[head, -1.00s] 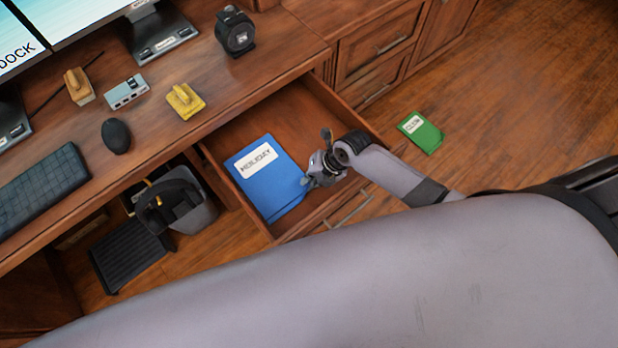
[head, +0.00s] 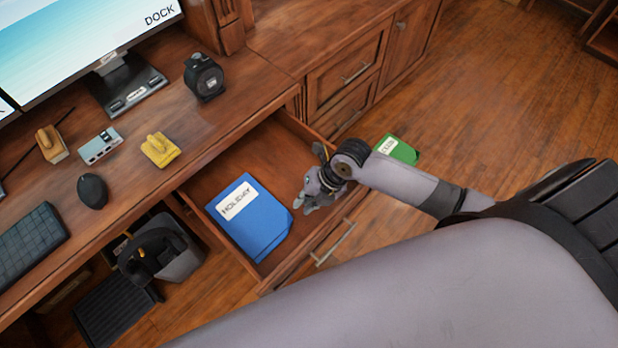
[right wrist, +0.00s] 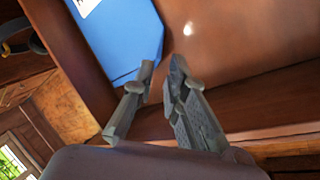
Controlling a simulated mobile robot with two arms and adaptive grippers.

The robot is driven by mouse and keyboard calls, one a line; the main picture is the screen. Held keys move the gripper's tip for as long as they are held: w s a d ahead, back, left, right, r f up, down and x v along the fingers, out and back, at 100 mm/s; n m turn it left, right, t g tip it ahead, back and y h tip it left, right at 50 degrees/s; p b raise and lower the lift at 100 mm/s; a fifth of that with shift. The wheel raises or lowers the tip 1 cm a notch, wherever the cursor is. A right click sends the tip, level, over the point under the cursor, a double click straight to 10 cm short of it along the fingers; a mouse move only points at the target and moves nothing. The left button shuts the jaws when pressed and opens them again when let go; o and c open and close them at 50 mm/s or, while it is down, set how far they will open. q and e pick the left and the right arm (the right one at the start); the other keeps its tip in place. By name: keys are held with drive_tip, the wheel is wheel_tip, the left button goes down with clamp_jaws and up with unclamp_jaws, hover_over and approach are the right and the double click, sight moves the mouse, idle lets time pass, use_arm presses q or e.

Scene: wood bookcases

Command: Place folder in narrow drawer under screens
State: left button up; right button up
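A blue folder (head: 250,222) with a white label reading "HOLIDAY" lies flat in the open drawer (head: 272,165) under the desk with the screens. It fills the left part of the drawer, inside its walls. My right gripper (head: 301,204) is over the drawer, just right of the folder's edge, and holds nothing. In the right wrist view its two fingertips (right wrist: 163,63) are a little apart, with the blue folder (right wrist: 125,40) beside and behind the left finger. Whether that finger touches the folder I cannot tell. My left gripper is not in view.
A green folder (head: 397,150) lies beyond the drawer on the right, partly behind my arm. A screen (head: 90,40), mouse (head: 92,191), keyboard (head: 28,243) and small items stand on the desk. Floor on the right is clear.

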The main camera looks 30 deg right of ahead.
drive_tip(key=shift+v, duration=1.6)
